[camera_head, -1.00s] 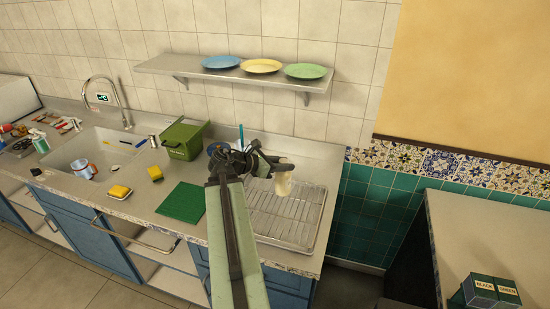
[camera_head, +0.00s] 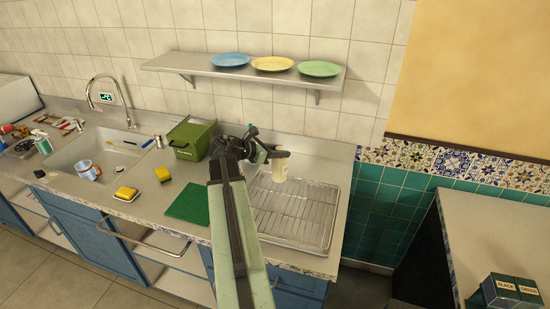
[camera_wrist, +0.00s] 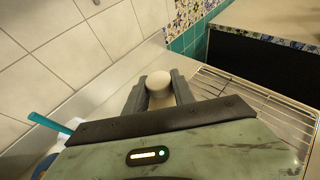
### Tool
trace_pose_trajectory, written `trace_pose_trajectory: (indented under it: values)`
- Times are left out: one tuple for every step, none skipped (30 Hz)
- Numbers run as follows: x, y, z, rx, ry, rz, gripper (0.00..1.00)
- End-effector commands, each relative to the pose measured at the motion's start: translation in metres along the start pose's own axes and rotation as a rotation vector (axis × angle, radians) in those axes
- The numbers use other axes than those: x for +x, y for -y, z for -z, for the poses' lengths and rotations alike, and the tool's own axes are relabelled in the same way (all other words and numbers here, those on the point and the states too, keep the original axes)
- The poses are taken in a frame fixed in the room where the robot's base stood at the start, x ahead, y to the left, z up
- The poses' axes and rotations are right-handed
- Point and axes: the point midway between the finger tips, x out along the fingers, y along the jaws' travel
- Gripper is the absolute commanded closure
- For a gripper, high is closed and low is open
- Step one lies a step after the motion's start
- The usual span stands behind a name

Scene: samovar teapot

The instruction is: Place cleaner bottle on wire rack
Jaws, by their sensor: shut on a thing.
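My gripper (camera_head: 272,154) is shut on the cleaner bottle (camera_head: 280,170), a pale cream bottle that hangs upright from the jaws in the head view. In the wrist view my gripper (camera_wrist: 160,88) has a finger on each side of the bottle's round pale top (camera_wrist: 158,80). The wire rack (camera_head: 290,229) lies in a metal tray on the counter. The bottle shows over the rack's back left part. I cannot tell whether its base touches the rack.
A green bin (camera_head: 192,138) and a green board (camera_head: 187,203) are left of my arm. A shelf (camera_head: 200,66) with plates (camera_head: 272,64) is above. Yellow sponges (camera_head: 126,194), a sink and a mug (camera_head: 87,170) are farther left. The rack looks clear.

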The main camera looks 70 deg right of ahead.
Motion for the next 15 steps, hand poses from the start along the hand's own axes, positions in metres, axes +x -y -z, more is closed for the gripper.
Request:
trace_pose_trajectory:
  values:
    - [0.003,-0.005,0.0,0.0,0.001,0.0,1.0]
    - [0.005,-0.008,0.0,0.0,0.001,0.001,1.0]
    - [0.011,-0.005,0.012,0.002,0.001,0.004,1.0]
    - [0.015,-0.004,0.019,0.002,0.001,0.005,1.0]
    - [0.018,-0.003,0.024,0.003,0.001,0.006,1.0]
    - [0.022,-0.003,0.03,0.003,0.001,0.008,1.0]
    - [0.023,-0.003,0.033,0.003,0.001,0.008,1.0]
    - [0.024,-0.003,0.034,0.003,0.001,0.008,1.0]
    - [0.023,-0.003,0.034,0.003,0.001,0.007,1.0]
    - [0.022,-0.004,0.033,0.002,0.001,0.006,1.0]
    - [0.021,-0.004,0.032,0.002,0.001,0.005,1.0]
    - [0.019,-0.004,0.031,0.002,0.0,0.003,1.0]
    - [0.019,-0.005,0.031,0.002,0.0,0.003,1.0]
    - [0.019,-0.005,0.031,0.001,0.0,0.003,1.0]
    - [0.019,-0.005,0.031,0.001,0.0,0.002,1.0]
